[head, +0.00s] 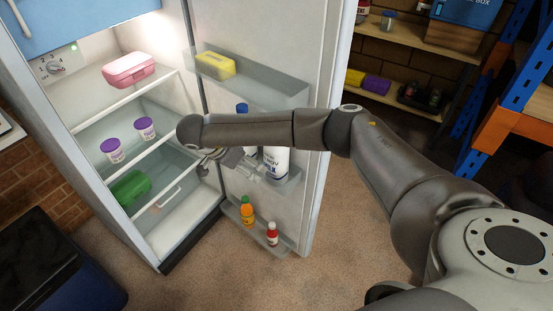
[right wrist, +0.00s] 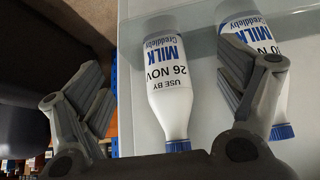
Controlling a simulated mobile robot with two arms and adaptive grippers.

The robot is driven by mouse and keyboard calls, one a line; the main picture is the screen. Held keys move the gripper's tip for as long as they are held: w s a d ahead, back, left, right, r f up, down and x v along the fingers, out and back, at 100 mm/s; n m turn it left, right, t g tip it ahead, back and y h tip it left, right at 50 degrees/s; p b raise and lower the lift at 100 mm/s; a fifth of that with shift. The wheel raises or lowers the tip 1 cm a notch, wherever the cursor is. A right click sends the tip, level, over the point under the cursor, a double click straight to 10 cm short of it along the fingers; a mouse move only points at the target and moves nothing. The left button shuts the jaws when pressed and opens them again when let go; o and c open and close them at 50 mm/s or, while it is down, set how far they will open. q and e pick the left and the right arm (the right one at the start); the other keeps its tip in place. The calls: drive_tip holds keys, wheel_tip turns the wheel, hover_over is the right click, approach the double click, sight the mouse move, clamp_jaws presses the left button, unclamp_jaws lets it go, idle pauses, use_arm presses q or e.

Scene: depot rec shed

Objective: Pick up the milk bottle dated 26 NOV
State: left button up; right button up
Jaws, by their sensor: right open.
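A second milk bottle (right wrist: 247,22), dated in NOV, is partly covered by the right-hand finger. In the head view my right gripper (head: 252,169) is open and empty beside the fridge door's middle shelf. A white milk bottle (head: 277,162) stands there, partly behind my arm; its date is unreadable. Another bottle's blue cap (head: 242,108) shows above my arm. My left gripper is out of view.
The open fridge door (head: 325,120) holds a yellow box (head: 215,64) above, and an orange bottle (head: 248,211) and red bottle (head: 272,234) below. Inside are a pink box (head: 129,70), purple-lidded tubs (head: 145,128) and a green item (head: 130,188).

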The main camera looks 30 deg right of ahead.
sight(268, 159)
drive_tip(key=d, duration=0.3)
drive_tip(key=w+d, duration=0.1)
drive_tip(key=d, duration=0.1)
drive_tip(key=shift+d+f, duration=0.15)
drive_tip(key=shift+d, duration=0.25)
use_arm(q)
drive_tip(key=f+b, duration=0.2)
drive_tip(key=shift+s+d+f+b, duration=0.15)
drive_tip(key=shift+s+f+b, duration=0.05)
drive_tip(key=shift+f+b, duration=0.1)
use_arm(e)
drive_tip(key=d, duration=0.3)
drive_tip(key=w+d+f, duration=0.1)
drive_tip(key=d, duration=0.1)
drive_tip(key=shift+w, duration=0.1)
clamp_jaws()
drive_tip(key=shift+r, duration=0.15)
